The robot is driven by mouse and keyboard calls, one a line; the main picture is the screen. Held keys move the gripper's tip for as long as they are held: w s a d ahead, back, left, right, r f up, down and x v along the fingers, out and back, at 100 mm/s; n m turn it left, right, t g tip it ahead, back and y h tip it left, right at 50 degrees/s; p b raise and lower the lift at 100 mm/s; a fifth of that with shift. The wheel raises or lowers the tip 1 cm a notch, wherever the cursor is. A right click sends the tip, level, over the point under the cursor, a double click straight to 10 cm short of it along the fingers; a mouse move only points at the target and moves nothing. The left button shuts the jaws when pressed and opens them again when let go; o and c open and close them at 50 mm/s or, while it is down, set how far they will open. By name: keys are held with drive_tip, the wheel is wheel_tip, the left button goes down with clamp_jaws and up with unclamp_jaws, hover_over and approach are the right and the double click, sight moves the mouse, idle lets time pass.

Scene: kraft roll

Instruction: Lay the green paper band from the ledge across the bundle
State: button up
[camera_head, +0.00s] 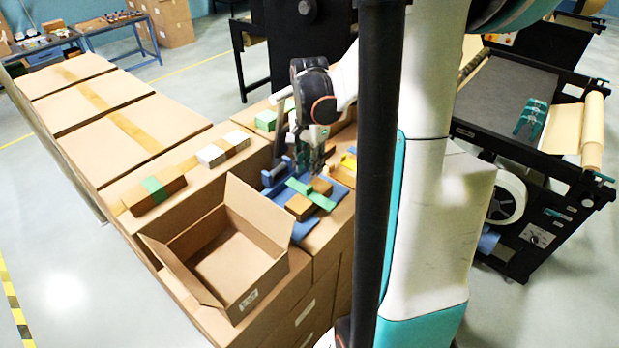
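A green paper band (327,202) lies across a brown bundle (299,207), whose brown top shows on both sides of it. The band's ends reach past the bundle's sides. The bundle rests on a blue base (339,190) on the cartons. My gripper (309,172) is just above and behind the band, pointing down. Its fingers are dark and small here, so I cannot tell whether they are open or touch the band. A blue raised piece (275,173) stands left of the bundle; I cannot tell whether it is the ledge.
An open empty carton (240,262) stands in front of the bundle. A brown pack with a green band (152,194) and a white pack (223,149) lie to the left. A green block (266,120) is behind. My column hides the area to the right.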

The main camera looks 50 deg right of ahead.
drive_tip(key=shift+r, duration=2.2)
drive_tip(key=shift+f, duration=0.1)
